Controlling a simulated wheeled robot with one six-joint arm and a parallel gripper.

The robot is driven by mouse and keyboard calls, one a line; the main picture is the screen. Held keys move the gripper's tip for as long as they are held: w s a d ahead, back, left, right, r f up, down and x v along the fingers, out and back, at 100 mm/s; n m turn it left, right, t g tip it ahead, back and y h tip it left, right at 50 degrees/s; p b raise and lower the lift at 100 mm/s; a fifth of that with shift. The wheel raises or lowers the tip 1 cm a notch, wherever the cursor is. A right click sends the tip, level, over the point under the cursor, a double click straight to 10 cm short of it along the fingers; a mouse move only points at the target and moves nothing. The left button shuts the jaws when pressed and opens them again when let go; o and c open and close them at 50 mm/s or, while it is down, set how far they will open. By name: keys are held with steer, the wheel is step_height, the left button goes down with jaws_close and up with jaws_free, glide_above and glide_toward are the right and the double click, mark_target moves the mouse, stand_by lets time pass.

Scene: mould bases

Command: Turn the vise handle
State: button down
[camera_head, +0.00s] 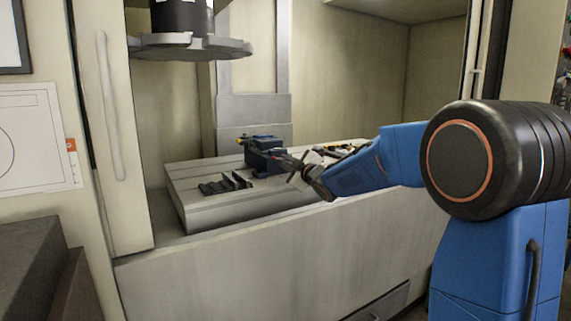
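A small dark blue and black vise (263,148) stands on the grey machine table (185,205) inside the machine enclosure. A yellow tip shows at its left end and a small red mark at its right. My gripper (297,174) is just to the right of the vise and in front of it, very close to it. A dark bar, possibly the vise handle, runs from the vise's right side toward the gripper. The picture is too small to tell whether the fingers touch or grip that bar.
A dark bracket-like part (226,184) lies on the table left of the gripper. Several small parts (338,151) lie behind my arm. A round tool carousel (190,47) hangs above left. The front wall (270,255) rises below the table.

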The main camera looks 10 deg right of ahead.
steer(key=shift+m, duration=0.9)
steer(key=c, duration=1.7)
jaws_free()
steer(key=shift+c, duration=0.2)
steer(key=v, duration=1.7)
steer(key=shift+s, duration=0.2)
steer(key=shift+c, duration=0.5)
